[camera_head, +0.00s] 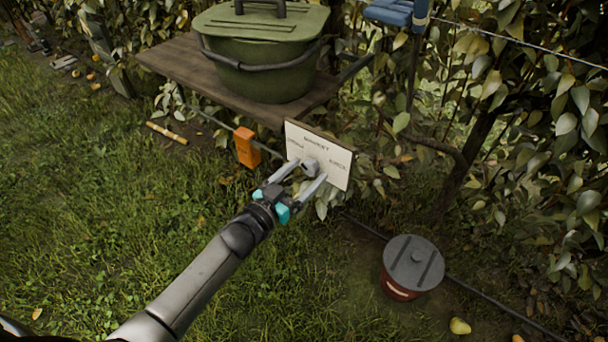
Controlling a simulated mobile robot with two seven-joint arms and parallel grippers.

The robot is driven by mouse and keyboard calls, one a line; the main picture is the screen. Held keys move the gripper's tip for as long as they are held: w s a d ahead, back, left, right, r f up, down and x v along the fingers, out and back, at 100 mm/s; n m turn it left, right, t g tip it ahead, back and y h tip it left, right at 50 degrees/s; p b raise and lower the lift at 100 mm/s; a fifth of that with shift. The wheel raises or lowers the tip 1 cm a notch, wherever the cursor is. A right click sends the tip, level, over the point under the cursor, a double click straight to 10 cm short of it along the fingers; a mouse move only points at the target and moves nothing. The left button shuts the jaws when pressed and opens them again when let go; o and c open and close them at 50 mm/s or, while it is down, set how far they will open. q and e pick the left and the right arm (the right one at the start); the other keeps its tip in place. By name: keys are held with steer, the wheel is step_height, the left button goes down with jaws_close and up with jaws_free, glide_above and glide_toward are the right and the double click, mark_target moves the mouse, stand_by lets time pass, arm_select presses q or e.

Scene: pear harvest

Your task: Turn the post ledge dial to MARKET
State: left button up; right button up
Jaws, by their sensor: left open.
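The dial (310,166) is a small grey knob on a white label plate (335,162) hung at the front edge of the wooden ledge (185,65). The word MARKET is printed at the plate's top, with other words to its left and right that are hard to read. My left gripper (307,174) is open, with one finger on each side of the dial. Whether the fingers touch it I cannot tell, nor where the dial points. My right gripper is not in view.
A lidded green pot (262,70) stands on the ledge. An orange block (246,148) hangs left of the plate. A red bucket with a grey lid (412,265) and a pear (460,326) are on the ground at lower right. Leafy branches crowd the right; grass is open at left.

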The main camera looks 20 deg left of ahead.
arm_select(q)
steer(key=shift+c, duration=0.4)
jaws_close()
